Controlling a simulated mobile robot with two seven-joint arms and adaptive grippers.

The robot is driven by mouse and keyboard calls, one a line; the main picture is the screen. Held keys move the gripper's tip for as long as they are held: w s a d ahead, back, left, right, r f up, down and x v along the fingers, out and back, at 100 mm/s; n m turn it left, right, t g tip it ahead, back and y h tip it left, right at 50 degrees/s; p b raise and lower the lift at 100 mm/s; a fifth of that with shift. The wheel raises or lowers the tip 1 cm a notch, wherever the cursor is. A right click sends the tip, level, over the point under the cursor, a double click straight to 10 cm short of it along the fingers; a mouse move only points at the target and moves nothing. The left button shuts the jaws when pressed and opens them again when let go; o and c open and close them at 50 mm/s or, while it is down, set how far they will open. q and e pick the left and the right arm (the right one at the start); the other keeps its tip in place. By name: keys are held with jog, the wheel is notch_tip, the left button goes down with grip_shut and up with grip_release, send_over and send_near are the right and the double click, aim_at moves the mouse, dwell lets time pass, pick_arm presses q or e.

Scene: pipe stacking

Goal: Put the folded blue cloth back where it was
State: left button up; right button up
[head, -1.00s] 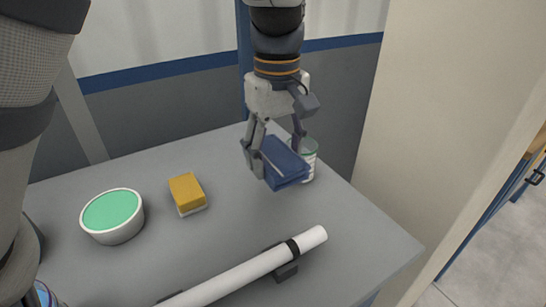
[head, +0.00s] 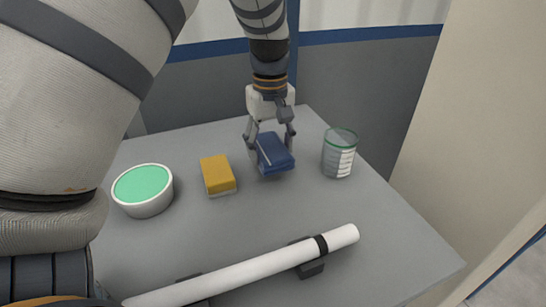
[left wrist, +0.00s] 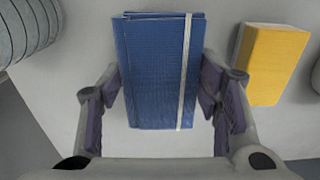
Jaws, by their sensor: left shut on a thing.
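The folded blue cloth (head: 274,154) is between the fingers of my left gripper (head: 270,140), just above or at the grey table top, between the yellow sponge and the glass jar. In the left wrist view the cloth (left wrist: 155,75) hangs between the two fingers of the gripper (left wrist: 165,100), with a pale band down its right side. My left gripper is shut on it. Whether the cloth touches the table is hard to tell. My right gripper is not in view.
A yellow sponge (head: 218,175) lies left of the cloth. A glass jar (head: 339,154) with a green rim stands to its right. A bowl with green contents (head: 142,190) stands further left. A white pipe (head: 250,271) lies in front on dark supports. Bare table (head: 300,210) shows between.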

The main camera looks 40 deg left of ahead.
aim_at(270, 148)
pick_arm(q)
notch_tip(270, 148, down, 3)
jog(key=shift+a+f, duration=0.1)
jog(key=shift+f, duration=0.05)
jog(key=shift+f, duration=0.2)
jog(key=o, duration=1.1)
notch_tip(270, 148, up, 12)
jog(key=shift+r+p, duration=0.2)
jog(key=shift+p, duration=0.1)
